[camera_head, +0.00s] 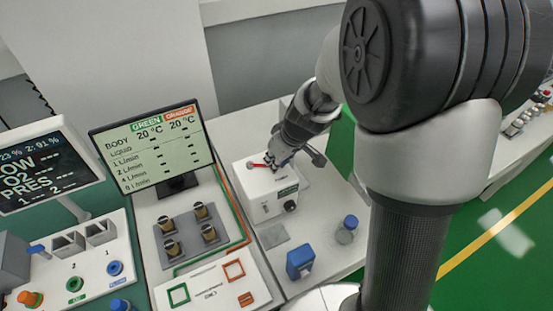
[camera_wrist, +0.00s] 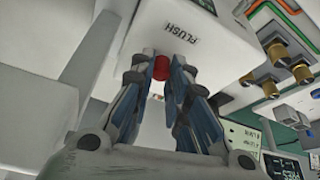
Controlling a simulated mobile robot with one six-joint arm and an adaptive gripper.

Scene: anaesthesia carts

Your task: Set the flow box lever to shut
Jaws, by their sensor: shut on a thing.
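The flow box (camera_head: 263,202) is a white box on the bench, right of the upright screen, with a dark knob on its front. Its red lever (camera_head: 258,166) lies on top and points left in the head view. My gripper (camera_head: 272,161) is at the lever from above. In the wrist view, my gripper (camera_wrist: 161,70) has its fingertips closed on the red lever end (camera_wrist: 160,68). The word "FLUSH" is printed on the white face just beyond it. The lever's pivot and any other position marks are hidden or too small to read.
A screen (camera_head: 152,146) with green and orange headings stands left of the box. Metal-topped fittings (camera_head: 208,233) sit below it. A blue block (camera_head: 299,262) and a blue-capped bottle (camera_head: 346,232) stand in front of the box. My arm covers the right side.

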